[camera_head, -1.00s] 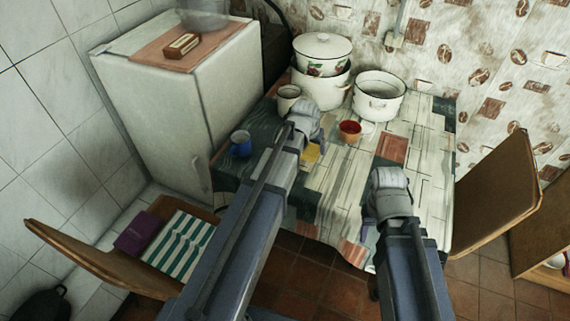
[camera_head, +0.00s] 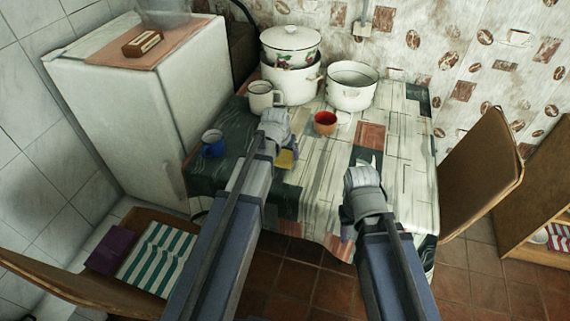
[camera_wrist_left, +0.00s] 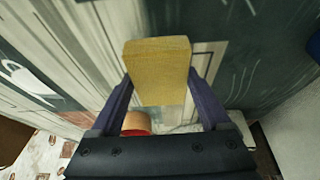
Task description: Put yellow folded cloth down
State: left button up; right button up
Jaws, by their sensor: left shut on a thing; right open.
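The yellow folded cloth (camera_head: 286,158) is a small flat block. It sits between the two fingers of my left gripper (camera_head: 279,140), which is shut on it. The left wrist view shows the yellow folded cloth (camera_wrist_left: 158,70) from close up, over the patterned tablecloth. I cannot tell how far it is above the table. My right gripper (camera_head: 364,170) is open, over the front part of the table (camera_head: 305,205); its fingers are mostly hidden by its wrist.
On the table are a blue mug (camera_head: 213,146), a cream mug (camera_head: 261,98), a red-inside cup (camera_head: 325,123), a lidded pot stack (camera_head: 290,75) and an open white pot (camera_head: 352,88). A chair (camera_head: 481,175) stands at right, a fridge (camera_head: 130,120) at left. The table's right part is clear.

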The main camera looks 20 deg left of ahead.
aim_at(285, 160)
pick_arm(q)
jog(key=shift+f+b, duration=1.75)
jog(key=shift+f, duration=0.05)
jog(key=shift+f, duration=0.2)
jog(key=o, duration=1)
jog(key=shift+r, duration=0.2)
jog(key=shift+s+r+p, duration=0.2)
jog(key=shift+r+p, duration=0.4)
jog(key=shift+p, duration=0.05)
jog(key=p+v, duration=1)
jog(key=v, duration=0.1)
jog(key=s+d+m+g, duration=0.1)
jog(key=s+d, duration=0.3)
jog(key=s, duration=0.2)
jog(key=s+d+f+m+g+y, duration=0.1)
jog(key=s+d+g, duration=0.1)
jog(key=s+d, duration=0.3)
jog(key=s+d+m+g, duration=0.1)
jog(key=s+d, duration=0.3)
jog(key=s, duration=0.3)
jog(key=shift+s+d+f+g, duration=0.25)
jog(key=shift+s+f+g, duration=0.05)
jog(key=shift+s+g, duration=0.1)
